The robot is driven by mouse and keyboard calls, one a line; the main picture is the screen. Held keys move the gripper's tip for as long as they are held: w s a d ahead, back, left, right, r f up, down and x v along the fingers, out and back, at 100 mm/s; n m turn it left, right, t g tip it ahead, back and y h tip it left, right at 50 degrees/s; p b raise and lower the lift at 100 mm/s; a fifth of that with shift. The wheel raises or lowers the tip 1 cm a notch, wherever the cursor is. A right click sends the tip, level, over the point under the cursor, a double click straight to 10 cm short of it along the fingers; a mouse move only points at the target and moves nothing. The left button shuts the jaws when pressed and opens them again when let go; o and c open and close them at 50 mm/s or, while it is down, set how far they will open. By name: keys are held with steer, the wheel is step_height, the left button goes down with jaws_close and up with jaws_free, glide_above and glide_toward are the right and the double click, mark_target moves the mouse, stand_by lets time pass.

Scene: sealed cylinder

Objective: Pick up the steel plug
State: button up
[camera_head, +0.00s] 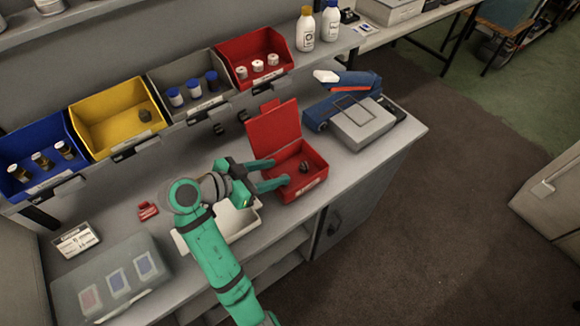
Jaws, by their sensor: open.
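A small dark grey piece (303,167), which looks like the steel plug, lies inside the open red box (312,188) on the bench. The dark piece in the box is just beyond the fingertips.
The red box's raised lid (274,135) stands behind the fingers. A white tray (245,228) lies partly under my arm. Blue (38,140), grey (190,80) and red (250,50) bins line the back. A blue-and-white device (350,105) stands right of the box.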

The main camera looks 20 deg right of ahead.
mark_target(302, 165)
steer(key=shift+f, duration=0.15)
steer(key=x, duration=0.4)
steer(key=shift+d+f, duration=0.1)
steer(key=shift+d, duration=0.1)
steer(key=shift+r+x, duration=0.15)
steer(key=shift+x, duration=1.35)
steer(key=shift+r+x, duration=0.1)
steer(key=shift+x, duration=1.35)
steer(key=shift+w+d, duration=0.1)
steer(key=shift+w, duration=0.05)
jaws_close()
